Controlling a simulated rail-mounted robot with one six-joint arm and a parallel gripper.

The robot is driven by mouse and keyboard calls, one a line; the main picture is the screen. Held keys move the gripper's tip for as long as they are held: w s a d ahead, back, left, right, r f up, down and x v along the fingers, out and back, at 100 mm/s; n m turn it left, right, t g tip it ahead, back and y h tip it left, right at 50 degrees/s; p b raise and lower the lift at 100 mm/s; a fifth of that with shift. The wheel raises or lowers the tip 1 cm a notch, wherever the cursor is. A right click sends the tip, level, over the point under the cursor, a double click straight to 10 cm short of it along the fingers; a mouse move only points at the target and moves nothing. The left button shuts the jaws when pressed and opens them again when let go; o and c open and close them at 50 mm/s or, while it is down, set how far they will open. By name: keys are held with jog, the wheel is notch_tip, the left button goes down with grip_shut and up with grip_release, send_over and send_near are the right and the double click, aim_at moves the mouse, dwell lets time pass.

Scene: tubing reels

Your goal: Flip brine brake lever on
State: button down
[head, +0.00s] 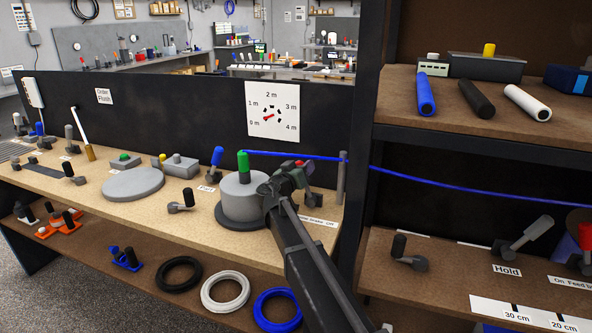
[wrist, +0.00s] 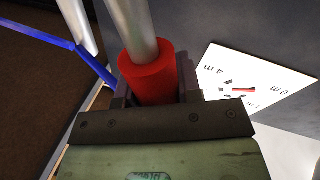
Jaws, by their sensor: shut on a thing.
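My gripper (head: 299,174) is at the right end of the long bench, beside the grey drum with the green knob. It is shut on the red grip of the brake lever; the red grip (wrist: 150,78) sits between the jaws in the wrist view, with the grey metal shaft (wrist: 133,25) running up out of it. In the head view my gripper hides most of the lever. A label (head: 318,222) at its base is partly covered by my arm; it seems to read brake off.
A blue tube (head: 430,178) runs from the green-knobbed drum (head: 240,195) past a grey post (head: 341,178) to the right. A blue-handled lever (head: 216,160) stands left of the drum. A dial board (head: 271,112) is behind. A black frame post (head: 378,110) stands close on the right.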

jog(key=c, duration=0.8)
grip_release()
jog(key=b+v, duration=0.1)
jog(key=v, duration=1)
